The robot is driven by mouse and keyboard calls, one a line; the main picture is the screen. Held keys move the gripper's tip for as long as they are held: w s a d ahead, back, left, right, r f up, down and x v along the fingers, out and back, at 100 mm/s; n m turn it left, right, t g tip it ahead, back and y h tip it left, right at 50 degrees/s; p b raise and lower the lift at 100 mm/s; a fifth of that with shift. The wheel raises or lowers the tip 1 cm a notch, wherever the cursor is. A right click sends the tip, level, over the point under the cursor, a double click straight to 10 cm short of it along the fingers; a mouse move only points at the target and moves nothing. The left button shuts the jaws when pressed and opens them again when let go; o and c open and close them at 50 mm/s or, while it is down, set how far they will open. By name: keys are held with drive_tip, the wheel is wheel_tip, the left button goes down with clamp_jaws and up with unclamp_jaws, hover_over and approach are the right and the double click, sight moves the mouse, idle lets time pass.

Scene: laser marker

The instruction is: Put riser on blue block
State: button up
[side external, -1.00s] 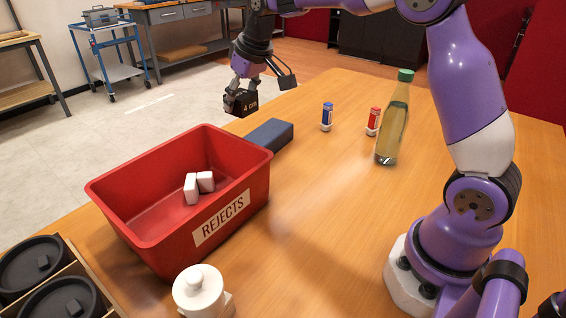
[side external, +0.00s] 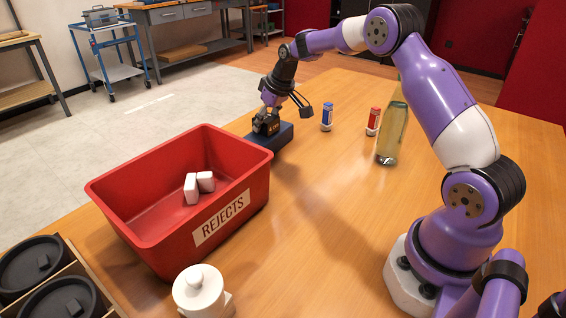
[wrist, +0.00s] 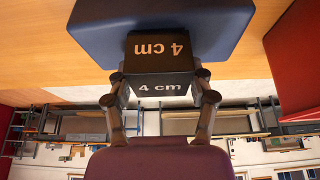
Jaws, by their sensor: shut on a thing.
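The riser (side external: 266,125) is a small black block; its "4 cm" lettering shows in the wrist view (wrist: 158,62). My gripper (side external: 265,118) is shut on the riser, with a finger on each side of it in the wrist view (wrist: 160,92). The blue block (side external: 283,137) is a long dark blue bar lying on the table beside the red bin. The riser is at the blue block's top, over its far part. In the wrist view the blue block (wrist: 160,20) lies right behind the riser. I cannot tell whether they touch.
The red REJECTS bin (side external: 150,245) with white pieces inside stands close to the blue block. A blue marker bottle (side external: 327,117), a red one (side external: 373,121) and a tall glass bottle (side external: 390,140) stand to the right. A white jar (side external: 200,292) stands in front. The middle of the table is clear.

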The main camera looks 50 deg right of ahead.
drive_tip(key=o, duration=1.4)
drive_tip(key=shift+f, duration=0.15)
drive_tip(key=v, duration=1.2)
drive_tip(key=s+a+r, duration=0.4)
drive_tip(key=s+a, duration=0.2)
drive_tip(key=a, duration=0.2)
drive_tip(key=shift+t, duration=0.5)
drive_tip(key=s+a+f, duration=0.1)
drive_tip(key=s+a, duration=0.1)
drive_tip(key=s, duration=0.3)
drive_tip(key=s+a+f, duration=0.1)
drive_tip(key=s+a, duration=0.1)
drive_tip(key=s, duration=0.3)
drive_tip(key=s+a+f, duration=0.1)
drive_tip(key=s+a, duration=0.2)
drive_tip(key=s, duration=0.2)
drive_tip(key=shift+s+f, duration=0.15)
drive_tip(key=shift+s, duration=0.1)
